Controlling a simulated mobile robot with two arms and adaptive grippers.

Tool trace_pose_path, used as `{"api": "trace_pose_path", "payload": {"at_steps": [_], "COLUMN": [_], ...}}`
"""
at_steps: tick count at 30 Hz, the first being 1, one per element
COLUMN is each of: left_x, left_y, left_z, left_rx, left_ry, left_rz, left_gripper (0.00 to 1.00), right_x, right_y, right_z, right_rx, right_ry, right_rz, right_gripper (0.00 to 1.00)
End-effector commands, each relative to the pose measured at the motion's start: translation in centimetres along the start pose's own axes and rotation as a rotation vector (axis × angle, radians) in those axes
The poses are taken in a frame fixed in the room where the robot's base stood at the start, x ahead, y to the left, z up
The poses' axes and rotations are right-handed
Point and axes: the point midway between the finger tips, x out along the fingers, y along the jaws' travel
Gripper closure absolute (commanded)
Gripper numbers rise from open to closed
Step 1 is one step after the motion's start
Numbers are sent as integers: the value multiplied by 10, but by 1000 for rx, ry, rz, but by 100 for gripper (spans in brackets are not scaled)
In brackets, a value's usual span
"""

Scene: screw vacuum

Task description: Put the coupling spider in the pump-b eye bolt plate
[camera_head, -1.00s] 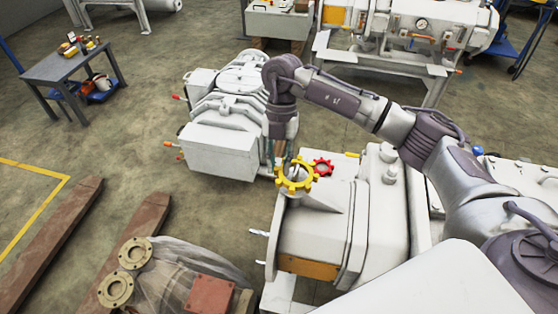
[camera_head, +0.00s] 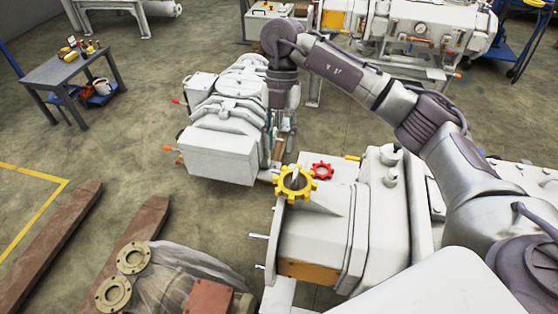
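A yellow toothed ring (camera_head: 295,184), which looks like a coupling spider, sits around a pale upright eye bolt (camera_head: 295,173) at the near-left end of the white pump's top. How flat it lies is hard to tell. A smaller red toothed ring (camera_head: 321,171) lies on the white top just behind it to the right. My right gripper (camera_head: 280,140) points down above and behind the yellow ring, clear of it. Its fingers look apart with nothing between them, though they blend with the machine behind. My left gripper is not in view.
Another white pump (camera_head: 222,120) stands behind, close to my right gripper. A grey table (camera_head: 62,70) with small items is at the far left. Wooden beams (camera_head: 50,240) and a wrapped part with flanges (camera_head: 133,257) lie at the front left. Open floor lies between.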

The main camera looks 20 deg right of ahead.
Motion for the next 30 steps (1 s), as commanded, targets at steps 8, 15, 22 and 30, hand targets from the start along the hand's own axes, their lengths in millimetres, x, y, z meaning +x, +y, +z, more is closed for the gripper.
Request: {"api": "trace_pose_path", "payload": {"at_steps": [8,15,22,30], "left_x": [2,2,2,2], "left_y": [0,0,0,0], "left_z": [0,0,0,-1], "left_rx": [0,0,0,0], "left_ry": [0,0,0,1], "left_rz": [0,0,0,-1], "left_gripper": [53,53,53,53], "right_x": [-49,-59,-59,-58], "right_y": [0,0,0,0], "right_z": [0,0,0,0], "right_rx": [1,0,0,0], "right_ry": [-2,0,1,1], "right_rz": [-1,-1,0,-1], "right_gripper": [66,66,66,66]}}
